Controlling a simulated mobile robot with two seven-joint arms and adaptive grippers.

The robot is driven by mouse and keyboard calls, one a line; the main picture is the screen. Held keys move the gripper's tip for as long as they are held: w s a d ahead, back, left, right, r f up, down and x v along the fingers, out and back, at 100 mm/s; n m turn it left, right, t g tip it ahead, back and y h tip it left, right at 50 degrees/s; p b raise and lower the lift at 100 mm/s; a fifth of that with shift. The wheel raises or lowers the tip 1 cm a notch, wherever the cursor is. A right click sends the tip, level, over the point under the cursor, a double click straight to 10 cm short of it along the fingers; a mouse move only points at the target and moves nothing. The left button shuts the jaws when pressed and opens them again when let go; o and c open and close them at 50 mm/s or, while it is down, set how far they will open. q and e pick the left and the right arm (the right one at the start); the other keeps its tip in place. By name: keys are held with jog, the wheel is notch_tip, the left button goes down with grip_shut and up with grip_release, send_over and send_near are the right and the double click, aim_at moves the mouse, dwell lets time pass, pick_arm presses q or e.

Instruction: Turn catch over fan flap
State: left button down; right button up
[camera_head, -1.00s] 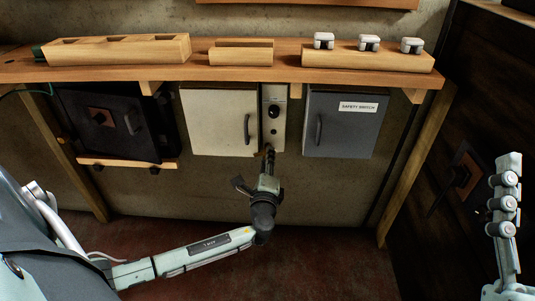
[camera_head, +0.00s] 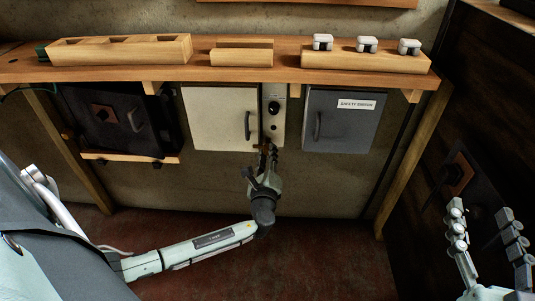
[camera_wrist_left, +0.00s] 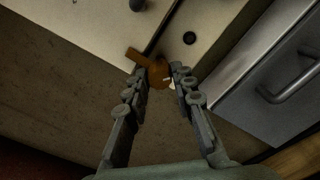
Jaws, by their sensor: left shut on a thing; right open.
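A small orange-brown catch (camera_wrist_left: 134,56) sits at the lower edge of a cream flap, at the gap beside a cream panel. In the left wrist view its bar points up and left over the flap's edge. The cream flap (camera_head: 216,118) with a dark handle hangs under the shelf in the head view; no label shows on it. My left gripper (camera_wrist_left: 160,73) is shut on the catch, its fingers hiding part of it. In the head view my left gripper (camera_head: 268,153) reaches up to the panel's lower end. My right gripper (camera_head: 484,222) is open and empty at the lower right.
The cream panel (camera_head: 274,124) has dark knobs. A grey door (camera_head: 345,128) labelled as safety switch is close on the right. A black box (camera_head: 105,117) hangs at the left. A wooden shelf (camera_head: 285,76) with blocks runs above. A dark wall with a brown-centred fitting is at right.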

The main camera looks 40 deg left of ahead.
pick_arm(q)
jog(key=c, duration=1.3)
grip_release()
jog(key=v, duration=1.2)
jog(key=shift+s, duration=0.1)
